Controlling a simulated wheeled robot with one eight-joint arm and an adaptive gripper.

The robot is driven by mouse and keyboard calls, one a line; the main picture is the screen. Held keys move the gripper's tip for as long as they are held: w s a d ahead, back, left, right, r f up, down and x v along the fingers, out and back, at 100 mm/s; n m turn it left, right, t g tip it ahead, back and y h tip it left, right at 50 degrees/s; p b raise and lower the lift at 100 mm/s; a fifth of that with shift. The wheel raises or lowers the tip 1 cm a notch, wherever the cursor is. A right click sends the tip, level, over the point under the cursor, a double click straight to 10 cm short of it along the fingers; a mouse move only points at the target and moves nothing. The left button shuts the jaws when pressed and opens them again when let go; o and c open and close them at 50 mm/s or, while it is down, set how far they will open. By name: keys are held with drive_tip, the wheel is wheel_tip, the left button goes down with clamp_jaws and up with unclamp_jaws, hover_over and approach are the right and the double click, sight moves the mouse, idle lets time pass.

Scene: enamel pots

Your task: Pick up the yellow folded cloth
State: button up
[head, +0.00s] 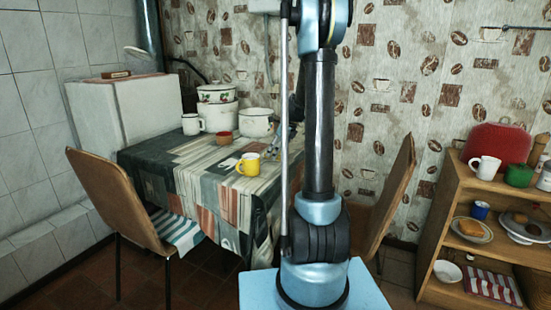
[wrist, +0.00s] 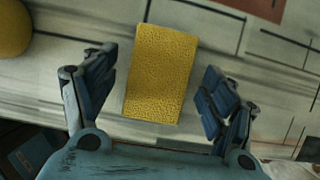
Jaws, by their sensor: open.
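The yellow folded cloth (wrist: 161,75) is a textured yellow rectangle in the middle of the wrist view. It lies on the patterned tablecloth. My gripper (wrist: 158,88) is open, with one dark finger pad on each side of the cloth and bare tablecloth showing between pads and cloth. I cannot tell how far above the table the fingers are. In the head view I cannot make out the cloth; my arm covers that part of the table.
A yellow mug (head: 249,165) stands on the table (head: 190,163); a rounded yellow thing (wrist: 12,27) shows at the wrist view's left edge. Chairs flank the table.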

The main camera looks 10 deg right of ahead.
drive_tip(key=shift+f, duration=0.2)
drive_tip(key=shift+c, duration=0.4)
drive_tip(key=c, duration=1.1)
drive_tip(key=shift+r, duration=0.1)
wheel_tip(320, 180, up, 10)
drive_tip(key=shift+r, duration=0.15)
